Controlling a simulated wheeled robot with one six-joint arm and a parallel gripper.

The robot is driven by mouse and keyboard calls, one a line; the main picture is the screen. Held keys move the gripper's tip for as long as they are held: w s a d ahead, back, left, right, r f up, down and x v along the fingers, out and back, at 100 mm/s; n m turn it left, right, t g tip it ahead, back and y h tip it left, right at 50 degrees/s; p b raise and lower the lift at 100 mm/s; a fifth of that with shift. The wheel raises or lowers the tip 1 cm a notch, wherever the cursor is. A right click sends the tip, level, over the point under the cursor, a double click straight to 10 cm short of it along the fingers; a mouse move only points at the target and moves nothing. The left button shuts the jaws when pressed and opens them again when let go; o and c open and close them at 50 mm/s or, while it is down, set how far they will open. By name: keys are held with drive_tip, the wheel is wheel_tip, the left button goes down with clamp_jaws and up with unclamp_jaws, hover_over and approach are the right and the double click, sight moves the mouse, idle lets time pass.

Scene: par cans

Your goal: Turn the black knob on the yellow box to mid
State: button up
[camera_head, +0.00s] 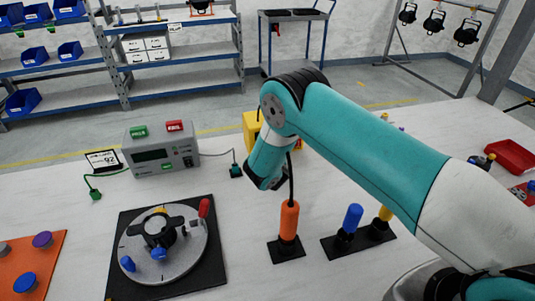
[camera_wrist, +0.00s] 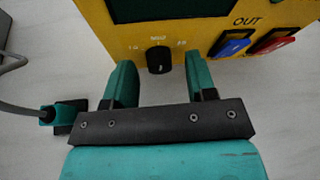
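The yellow box (camera_wrist: 125,38) fills the top of the wrist view. Its black knob (camera_wrist: 158,61) is on the front face, below small lettering that reads roughly LO, MID and HI from left to right. The knob looks upright, near the middle label, but its exact pointer setting is too small to be sure of. My gripper (camera_wrist: 160,76) is open, with one teal finger on each side of the knob and visible gaps between. In the head view the yellow box (camera_head: 250,122) is mostly hidden behind my arm, and the knob is hidden.
A blue switch (camera_wrist: 231,45) and a red switch (camera_wrist: 272,42) sit right of the knob under OUT. A green plug (camera_wrist: 56,116) with a cable lies at left. In the head view, an orange handle (camera_head: 289,220) stands before the box, and a grey meter (camera_head: 160,148) stands left.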

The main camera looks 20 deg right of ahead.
drive_tip(key=b+v, duration=0.1)
drive_tip(key=v, duration=0.6)
drive_tip(key=shift+s, duration=0.25)
drive_tip(key=shift+r, duration=0.1)
drive_tip(key=shift+d+r+m, duration=0.1)
drive_tip(key=shift+r+m, duration=0.2)
drive_tip(key=shift+m, duration=0.1)
drive_tip(key=s+r+m+g+y, duration=0.1)
drive_tip(key=s+r+m+g, duration=0.75)
drive_tip(key=r+m, duration=0.8)
drive_tip(key=s+a+r+m+g+y, duration=0.1)
drive_tip(key=s+r+m, duration=0.2)
drive_tip(key=s, duration=0.6)
drive_tip(key=s+a+r+m+g+y, duration=0.1)
drive_tip(key=s+r+m+g+y, duration=0.1)
drive_tip(key=s+m, duration=0.3)
drive_tip(key=s+a+r+m+g+y, duration=0.1)
drive_tip(key=s+r+m, duration=0.3)
drive_tip(key=s, duration=0.9)
drive_tip(key=shift+s+r+g+y, duration=0.35)
drive_tip(key=shift+r+g+y, duration=0.1)
drive_tip(key=shift+r+y, duration=0.1)
